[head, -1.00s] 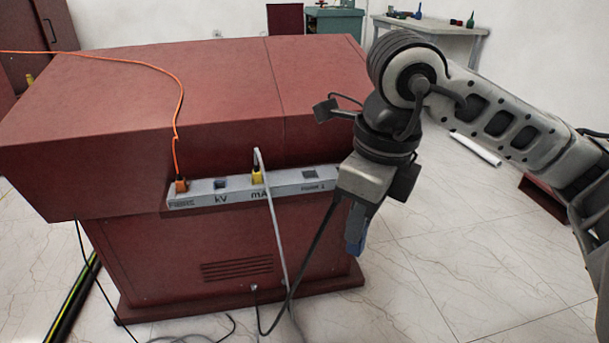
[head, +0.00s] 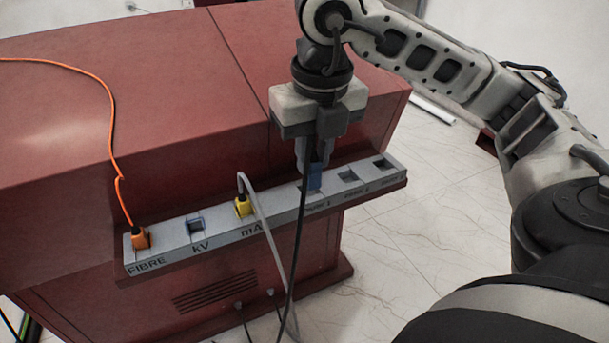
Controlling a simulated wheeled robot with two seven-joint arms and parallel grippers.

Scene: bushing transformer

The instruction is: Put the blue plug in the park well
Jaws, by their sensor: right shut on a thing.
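My right gripper (head: 314,160) points down over the grey socket strip (head: 225,243) and is shut on the blue plug (head: 315,180). The plug is upright at the first well right of the mA socket. Its lower end meets or covers that well, and I cannot tell whether it is inside. A black cable hangs down from the gripper in front of the strip. Two more open wells (head: 347,175) and (head: 380,163) lie to the right, their labels too small to read surely. The kV socket (head: 195,227) is empty. My left gripper is not in view.
An orange plug (head: 140,238) sits in the FIBRE socket, its cable running over the red cabinet (head: 150,90). A yellow plug (head: 243,206) sits in the mA socket, its grey cable hanging in front. Tiled floor (head: 400,255) is clear at right.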

